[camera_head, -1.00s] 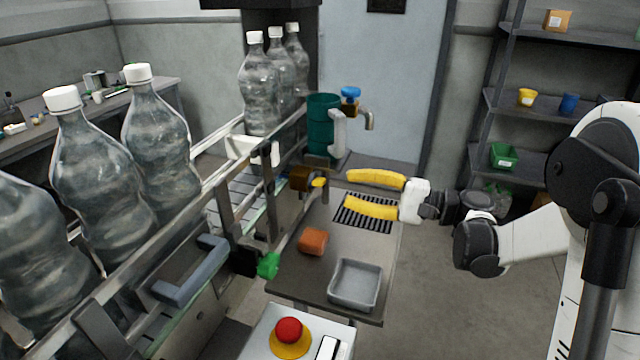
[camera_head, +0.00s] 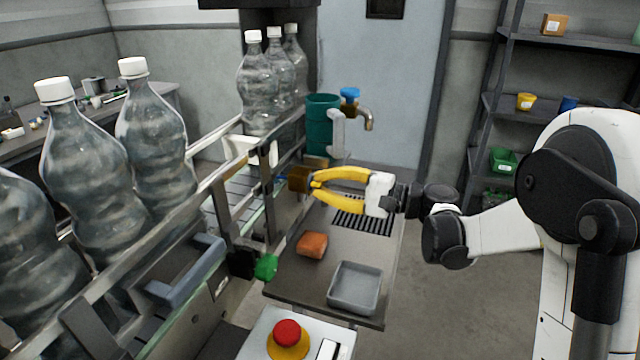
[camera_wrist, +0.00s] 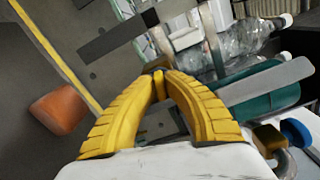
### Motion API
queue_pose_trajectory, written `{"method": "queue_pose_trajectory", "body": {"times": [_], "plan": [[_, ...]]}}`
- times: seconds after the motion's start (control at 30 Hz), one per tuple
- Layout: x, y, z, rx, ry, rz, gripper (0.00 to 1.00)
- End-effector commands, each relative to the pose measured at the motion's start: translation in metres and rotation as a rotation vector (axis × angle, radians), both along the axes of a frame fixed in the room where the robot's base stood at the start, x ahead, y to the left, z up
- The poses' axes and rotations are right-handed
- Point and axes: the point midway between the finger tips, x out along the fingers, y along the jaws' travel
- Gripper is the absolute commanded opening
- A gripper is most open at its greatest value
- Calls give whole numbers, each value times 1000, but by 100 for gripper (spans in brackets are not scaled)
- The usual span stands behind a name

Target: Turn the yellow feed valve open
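The yellow feed valve has a brass body (camera_head: 298,179) on the side of the conveyor frame, and its small yellow handle is mostly hidden by my fingertips in the head view. My gripper (camera_head: 314,181) has long yellow fingers that bow outward and come together at the tips on the handle. In the wrist view the fingertips (camera_wrist: 159,80) close from both sides on a narrow yellow piece, which looks like the handle. Its exact angle is hard to make out.
A blue-handled tap (camera_head: 350,95) stands behind by a green cylinder (camera_head: 318,120). Below my gripper, the bench holds an orange block (camera_head: 312,244) and a grey tray (camera_head: 355,287). A green knob (camera_head: 266,267) and a red stop button (camera_head: 287,332) are nearer. Large bottles (camera_head: 85,165) line the conveyor.

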Motion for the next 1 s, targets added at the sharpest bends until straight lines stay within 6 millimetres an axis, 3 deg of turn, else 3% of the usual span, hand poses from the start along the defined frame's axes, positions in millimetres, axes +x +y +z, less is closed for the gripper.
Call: {"method": "queue_pose_trajectory", "body": {"times": [0.17,0.43,0.73,0.8,0.83,1.0], "plan": [[0,0,0,-6,-19,0,0],[0,0,0,-82,-229,0,0],[0,0,0,-90,-250,0,0],[0,0,0,-90,-250,0,25],[0,0,0,-90,-250,0,33],[0,0,0,-90,-249,0,33]]}}
